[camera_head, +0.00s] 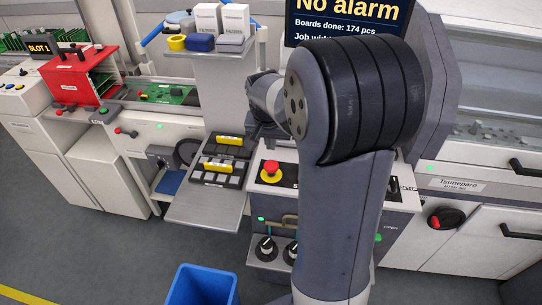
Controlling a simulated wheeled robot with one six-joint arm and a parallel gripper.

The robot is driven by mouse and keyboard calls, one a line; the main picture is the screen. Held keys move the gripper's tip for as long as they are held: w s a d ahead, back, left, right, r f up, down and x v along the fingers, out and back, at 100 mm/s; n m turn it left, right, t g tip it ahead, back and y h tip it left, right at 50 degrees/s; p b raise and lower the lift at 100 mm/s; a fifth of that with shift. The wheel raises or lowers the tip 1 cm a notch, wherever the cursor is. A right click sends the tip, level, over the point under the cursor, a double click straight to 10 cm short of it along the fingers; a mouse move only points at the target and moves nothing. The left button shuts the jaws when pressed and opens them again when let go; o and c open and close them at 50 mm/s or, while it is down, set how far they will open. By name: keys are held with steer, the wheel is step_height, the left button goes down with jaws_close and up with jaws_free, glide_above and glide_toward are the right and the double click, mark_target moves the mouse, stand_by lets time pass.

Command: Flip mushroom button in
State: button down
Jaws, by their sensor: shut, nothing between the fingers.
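The red mushroom button (271,167) sits on a yellow base on the pale control panel (262,190), left of my arm's upright link. My gripper (258,137) is small and dark in this view, behind my large arm joint and a little above the button in the picture. It appears shut and empty, apart from the button. My arm hides the middle of the panel. Whether the button is in or out cannot be told from here.
A blue bin (203,287) stands on the floor in front. A screen (340,22) is behind my arm.

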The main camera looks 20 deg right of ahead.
mark_target(272, 167)
steer(key=x, duration=0.2)
steer(key=p+x, duration=0.1)
steer(key=x, duration=0.1)
steer(key=s+x, duration=0.1)
steer(key=x, duration=0.1)
steer(key=shift+w+a+f, duration=0.15)
steer(key=shift+a+f, duration=0.1)
steer(key=shift+f, duration=0.45)
steer(key=shift+f+b, duration=0.95)
steer(key=shift+s+f+b, duration=0.3)
steer(key=shift+f+b, duration=0.05)
steer(key=r+p, duration=0.2)
steer(key=r, duration=0.1)
steer(key=r+p, duration=0.1)
steer(key=shift+w+r, duration=0.3)
steer(key=shift+r, duration=0.05)
steer(key=b+v, duration=0.1)
steer(key=v, duration=0.9)
steer(key=shift+r+b, duration=0.2)
steer(key=shift+b, duration=0.2)
